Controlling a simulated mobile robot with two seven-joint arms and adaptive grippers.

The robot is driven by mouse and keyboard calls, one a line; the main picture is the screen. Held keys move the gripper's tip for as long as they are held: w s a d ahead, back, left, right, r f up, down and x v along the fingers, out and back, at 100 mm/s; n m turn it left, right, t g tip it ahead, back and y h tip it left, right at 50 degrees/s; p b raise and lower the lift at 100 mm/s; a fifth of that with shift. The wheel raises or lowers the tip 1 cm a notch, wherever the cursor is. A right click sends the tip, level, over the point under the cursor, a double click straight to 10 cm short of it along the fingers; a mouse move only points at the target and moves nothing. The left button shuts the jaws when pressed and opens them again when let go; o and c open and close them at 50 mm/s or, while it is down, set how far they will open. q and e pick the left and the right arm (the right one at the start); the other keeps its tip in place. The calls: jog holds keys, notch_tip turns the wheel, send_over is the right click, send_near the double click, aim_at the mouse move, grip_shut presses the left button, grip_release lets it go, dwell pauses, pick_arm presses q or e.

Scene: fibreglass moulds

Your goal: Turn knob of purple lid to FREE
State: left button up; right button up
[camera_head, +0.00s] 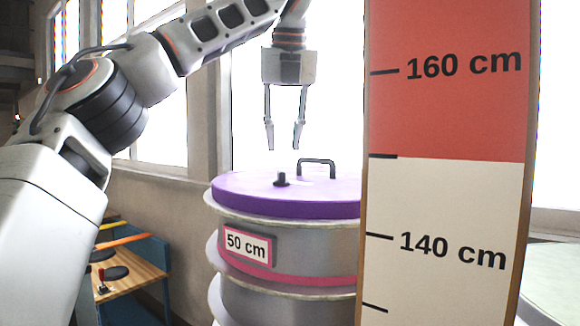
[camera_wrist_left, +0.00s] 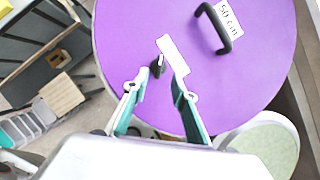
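The purple lid (camera_head: 300,192) sits on a grey round container with a "50 cm" label, seen in the head view and from above in the wrist view (camera_wrist_left: 130,55). A small black knob (camera_head: 281,180) stands on the lid; it also shows in the left wrist view (camera_wrist_left: 157,66), beside a white marking (camera_wrist_left: 173,55) whose lettering I cannot read. A black handle (camera_head: 317,163) arches up behind the knob. My left gripper (camera_head: 283,148) points down above the knob, apart from it, fingers open and empty; its fingers also show in the wrist view (camera_wrist_left: 158,90). My right gripper is not in view.
A tall red and white height board (camera_head: 445,170) stands at the right, hiding the lid's right part. A wooden bench (camera_head: 130,272) with small items is at lower left. A pale green round top (camera_wrist_left: 268,145) is near the lid. Windows are behind.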

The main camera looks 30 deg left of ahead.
aim_at(282, 171)
pick_arm(q)
jog(key=shift+x, duration=3.55)
jog(key=shift+s, duration=0.1)
grip_shut()
